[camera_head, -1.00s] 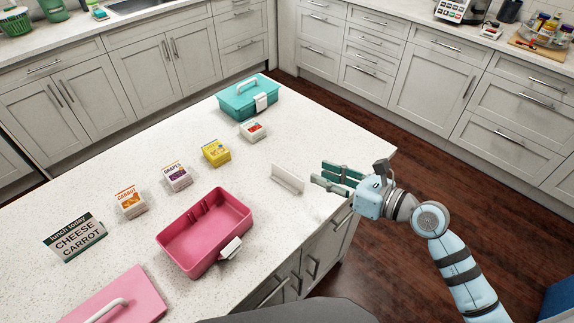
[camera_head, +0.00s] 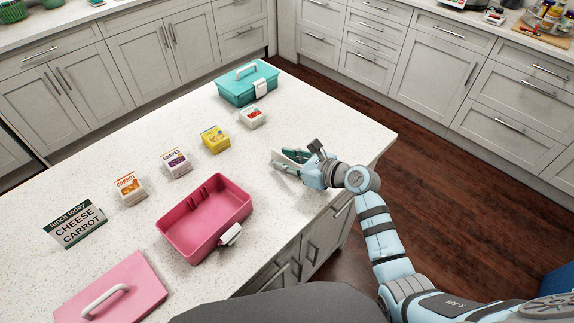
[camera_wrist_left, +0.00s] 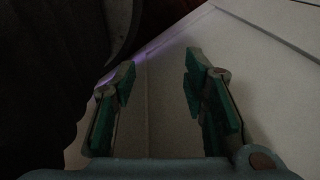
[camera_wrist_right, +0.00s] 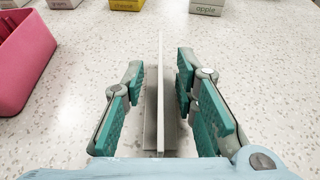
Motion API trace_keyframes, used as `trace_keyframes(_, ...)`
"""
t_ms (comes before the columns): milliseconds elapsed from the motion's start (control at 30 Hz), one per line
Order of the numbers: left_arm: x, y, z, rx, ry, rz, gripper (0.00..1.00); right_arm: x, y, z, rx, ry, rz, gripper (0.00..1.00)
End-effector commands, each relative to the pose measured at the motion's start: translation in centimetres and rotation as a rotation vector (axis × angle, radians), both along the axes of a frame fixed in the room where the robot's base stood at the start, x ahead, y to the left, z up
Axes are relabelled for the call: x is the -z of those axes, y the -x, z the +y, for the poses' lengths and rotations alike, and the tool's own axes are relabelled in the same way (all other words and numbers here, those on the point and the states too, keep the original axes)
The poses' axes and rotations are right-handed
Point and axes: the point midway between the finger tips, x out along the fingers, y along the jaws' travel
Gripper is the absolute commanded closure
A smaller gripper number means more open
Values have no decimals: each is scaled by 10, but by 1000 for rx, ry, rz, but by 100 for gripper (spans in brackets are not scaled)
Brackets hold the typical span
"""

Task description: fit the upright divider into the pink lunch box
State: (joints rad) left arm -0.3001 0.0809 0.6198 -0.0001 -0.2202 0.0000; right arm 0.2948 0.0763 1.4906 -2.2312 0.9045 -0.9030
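The white upright divider (camera_wrist_right: 160,95) stands on its base on the counter, between the fingers of my right gripper (camera_wrist_right: 160,90), apart from both. In the head view the divider (camera_head: 277,159) is partly hidden by that open gripper (camera_head: 292,162). The open pink lunch box (camera_head: 206,220) lies left of it, empty, with slots on its inner wall and a white latch at the front; its edge shows in the right wrist view (camera_wrist_right: 22,60). My left gripper (camera_wrist_left: 163,90) is open and empty in its own wrist view, facing cabinet fronts, and is outside the head view.
The pink lid (camera_head: 112,293) with a white handle lies at the front left. A teal lunch box (camera_head: 247,86) stands at the back. Several small food boxes, including the carrot box (camera_head: 131,189), and a menu sign (camera_head: 75,224) line the counter behind the pink box.

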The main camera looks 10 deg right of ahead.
Motion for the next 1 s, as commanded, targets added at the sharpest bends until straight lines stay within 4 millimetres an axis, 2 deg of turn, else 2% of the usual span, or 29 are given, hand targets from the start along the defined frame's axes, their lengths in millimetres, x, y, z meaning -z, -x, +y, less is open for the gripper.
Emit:
trace_keyframes(67,0,0,0,0,0,0,60,0,0,0,0,0,0,73)
trace_keyframes(233,-1,0,0,0,0,-1,60,-1,0,-1,0,0,0,99)
trace_keyframes(667,-1,0,-1,0,1,-1,60,-3,0,-1,0,-1,-1,100)
trace_keyframes(767,-4,0,-1,0,1,-1,60,-11,0,-1,-1,-1,-1,100)
trace_keyframes(867,-10,0,-1,0,1,-1,60,-29,0,-1,-1,0,-3,100)
trace_keyframes(1000,-20,0,-1,-1,1,-1,60,-74,0,-1,-1,1,-8,100)
